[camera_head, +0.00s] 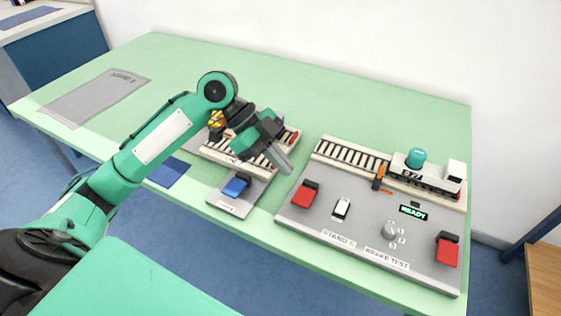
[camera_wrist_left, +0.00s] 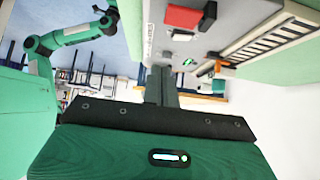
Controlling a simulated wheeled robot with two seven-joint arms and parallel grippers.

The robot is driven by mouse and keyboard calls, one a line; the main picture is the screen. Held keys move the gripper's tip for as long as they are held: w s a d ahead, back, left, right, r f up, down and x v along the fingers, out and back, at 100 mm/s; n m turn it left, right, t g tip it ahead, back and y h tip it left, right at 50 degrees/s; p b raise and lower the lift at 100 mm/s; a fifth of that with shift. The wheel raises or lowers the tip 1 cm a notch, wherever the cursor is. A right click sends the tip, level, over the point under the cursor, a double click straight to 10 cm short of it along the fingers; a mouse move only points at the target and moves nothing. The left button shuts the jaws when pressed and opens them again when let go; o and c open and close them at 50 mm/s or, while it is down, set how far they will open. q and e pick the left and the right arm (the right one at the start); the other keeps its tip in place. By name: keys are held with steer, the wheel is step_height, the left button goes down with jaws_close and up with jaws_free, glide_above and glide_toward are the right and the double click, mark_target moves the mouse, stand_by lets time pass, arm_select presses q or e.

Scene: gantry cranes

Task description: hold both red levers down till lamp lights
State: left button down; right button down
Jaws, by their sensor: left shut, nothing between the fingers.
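Two red levers stand on the grey STAND 5 brake test panel (camera_head: 330,228). The left red lever (camera_head: 304,193) is near the panel's left edge and also shows in the left wrist view (camera_wrist_left: 185,17). The right red lever (camera_head: 447,249) is at the right edge. Both look raised. A green READY display (camera_head: 413,212) is lit, with a small dark red piece (camera_head: 414,203) above it, perhaps the lamp, looking unlit. My left gripper (camera_head: 286,166) is shut and empty, above and left of the left lever, apart from it. My right gripper's fingers cannot be made out.
A white switch (camera_head: 341,208) and a round knob (camera_head: 391,232) sit between the levers. Behind them is a track with an orange stop (camera_head: 379,177) and a white wagon (camera_head: 437,173). Another stand with a blue lever (camera_head: 236,187) lies left. The table's back is clear.

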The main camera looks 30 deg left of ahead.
arm_select(q)
glide_above(300, 204)
steer(key=f, duration=0.4)
steer(key=shift+a+f, duration=0.1)
steer(key=shift+a, duration=0.1)
steer(key=f, duration=0.3)
steer(key=shift+d+f, duration=0.2)
steer(key=shift+f, duration=0.6)
steer(key=shift+s+f+m+t, duration=0.2)
steer(key=shift+f+m+t, duration=0.05)
steer(key=shift+f+t, duration=0.25)
steer(key=shift+s+f+m+t, duration=0.15)
steer(key=shift+f+m+t, duration=0.1)
steer(key=shift+f+t, duration=0.2)
